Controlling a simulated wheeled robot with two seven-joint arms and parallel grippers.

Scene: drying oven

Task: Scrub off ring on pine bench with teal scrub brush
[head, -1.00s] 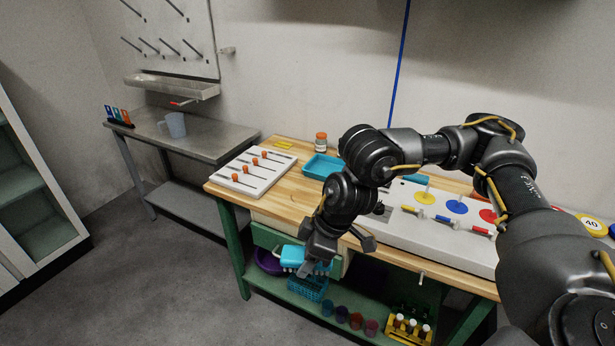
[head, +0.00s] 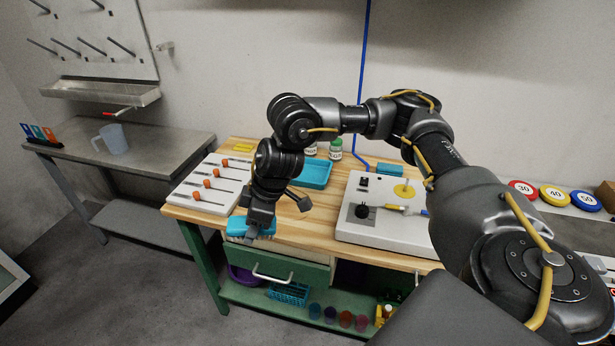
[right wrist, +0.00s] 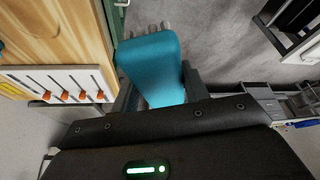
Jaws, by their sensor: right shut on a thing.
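My right gripper (head: 262,222) is shut on the teal scrub brush (head: 240,227), at the front left edge of the pine bench (head: 318,235). In the right wrist view the brush (right wrist: 152,62) sits between the fingers, with pale bristle tufts showing at its far end. In the head view its bristles point down, close to the bench's front edge; I cannot tell whether they touch the wood. My left gripper is not in view.
A white board with orange-knobbed rods (head: 202,186) lies just left of the brush. A teal tray (head: 314,173) is behind the arm, and a white panel box (head: 375,232) stands to the right. A drawer (head: 275,272) and a shelf holding a teal basket (head: 288,293) are below.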

